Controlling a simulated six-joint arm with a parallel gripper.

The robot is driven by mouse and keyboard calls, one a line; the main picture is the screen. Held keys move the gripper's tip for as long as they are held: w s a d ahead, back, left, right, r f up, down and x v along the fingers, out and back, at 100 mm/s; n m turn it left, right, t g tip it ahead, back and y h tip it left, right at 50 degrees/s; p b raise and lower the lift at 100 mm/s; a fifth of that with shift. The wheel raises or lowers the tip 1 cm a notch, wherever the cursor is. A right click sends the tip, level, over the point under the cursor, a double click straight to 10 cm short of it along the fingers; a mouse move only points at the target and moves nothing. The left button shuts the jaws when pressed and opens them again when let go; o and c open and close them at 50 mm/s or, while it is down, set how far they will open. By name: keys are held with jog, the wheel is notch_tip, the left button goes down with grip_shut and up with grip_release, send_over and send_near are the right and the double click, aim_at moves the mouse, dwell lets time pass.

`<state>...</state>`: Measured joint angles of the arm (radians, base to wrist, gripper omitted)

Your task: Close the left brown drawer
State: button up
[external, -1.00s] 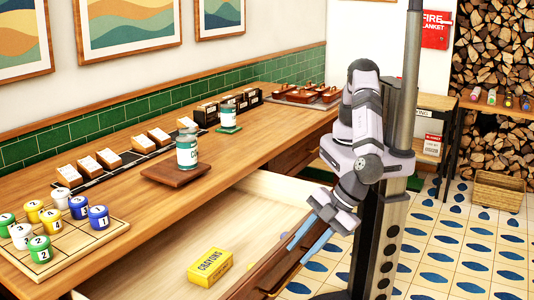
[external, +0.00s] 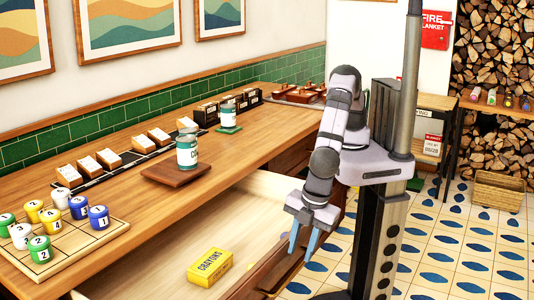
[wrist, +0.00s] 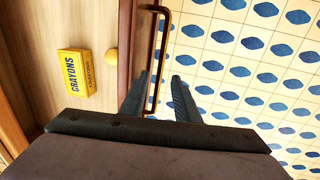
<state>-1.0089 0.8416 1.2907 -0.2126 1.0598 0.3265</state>
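The brown drawer (external: 262,272) is pulled open below the wooden counter, its pale inside showing. Its brown front also shows in the wrist view (wrist: 126,40), with a brass bar handle (wrist: 162,45) on its outer side. My gripper (external: 306,246) is at the drawer front, fingers pointing down. In the wrist view my gripper (wrist: 160,78) is open, and the handle bar runs through the gap between its fingers in the picture. I cannot tell whether the fingers touch it. A yellow crayon box (external: 211,267) lies in the drawer; it also shows in the wrist view (wrist: 74,72).
The counter (external: 120,205) holds a board of numbered pots (external: 65,248) and a can (external: 187,152) on a wooden stand. Tiled floor (external: 440,240) lies open to the right.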

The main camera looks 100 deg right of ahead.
aim_at(295, 269)
jog(key=shift+w+d+f+p, duration=0.1)
jog(key=shift+d+f+p, duration=0.05)
jog(key=shift+f, duration=0.75)
jog(key=shift+w+d+f+p, duration=0.1)
jog(key=shift+w+f+p, duration=0.05)
jog(key=shift+f, duration=0.7)
jog(key=shift+w+d+f+p, duration=0.1)
jog(key=shift+d+f+p, duration=0.05)
jog(key=shift+f, duration=0.75)
grip_shut()
